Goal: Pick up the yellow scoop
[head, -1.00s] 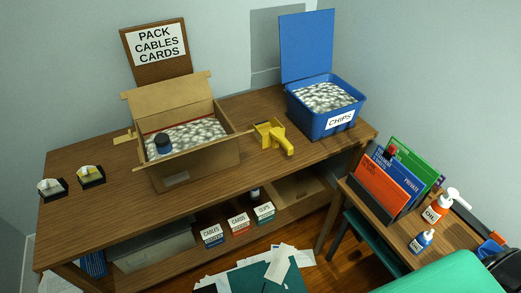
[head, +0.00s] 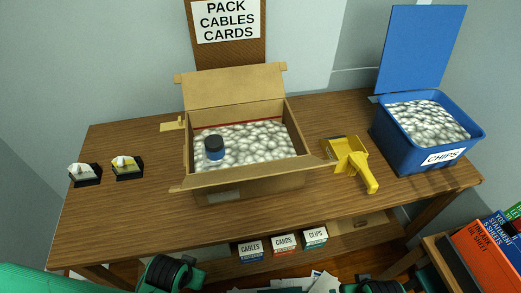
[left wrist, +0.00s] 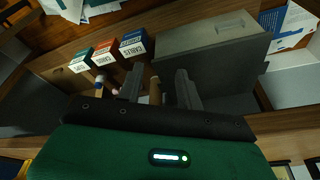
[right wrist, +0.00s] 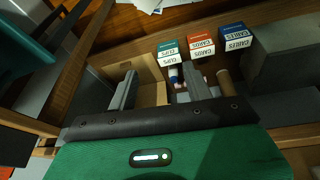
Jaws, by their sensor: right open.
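The yellow scoop (head: 350,162) lies on the wooden table, between the open cardboard box and the blue chips bin. Its handle points toward the front right edge. My left gripper (left wrist: 158,88) shows in the left wrist view with its fingers apart and nothing between them. My right gripper (right wrist: 163,88) shows in the right wrist view, also open and empty. Both grippers are low in front of the table's lower shelf, away from the scoop. The scoop is in neither wrist view.
The cardboard box (head: 245,176) holds pale packing chips and a dark-lidded jar (head: 214,148). The blue bin (head: 405,150) stands to the scoop's right. Labelled small boxes (head: 284,244) sit on the lower shelf. Red and blue folders (head: 490,250) stand on a side table at right.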

